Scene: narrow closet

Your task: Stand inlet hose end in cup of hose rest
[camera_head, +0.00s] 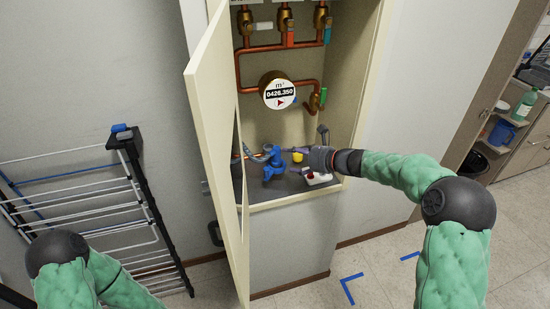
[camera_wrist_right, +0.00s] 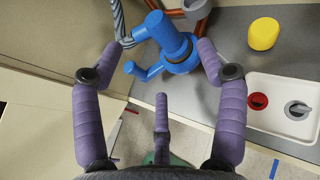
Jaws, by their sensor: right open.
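My right gripper (camera_head: 290,151) reaches into the wall cabinet. In the wrist view it (camera_wrist_right: 162,50) is open, and its fingers straddle a blue fitting with a side spout (camera_wrist_right: 178,48); I see no grip on it. In the head view the blue fitting (camera_head: 272,165) stands on the cabinet floor. A grey ribbed hose (camera_wrist_right: 121,22) passes by the left fingertip; its end cannot be made out. A white holder (camera_wrist_right: 262,122) with a red round part (camera_wrist_right: 258,101) and a grey part (camera_wrist_right: 298,109) lies to the right; I cannot tell whether it is the hose rest. My left gripper is out of view.
A yellow cap-like object (camera_wrist_right: 263,34) stands behind the white holder. Copper pipes and a round meter (camera_head: 278,91) are above. The open cabinet door (camera_head: 218,120) stands left of my right gripper. A drying rack (camera_head: 130,170) leans at the left wall.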

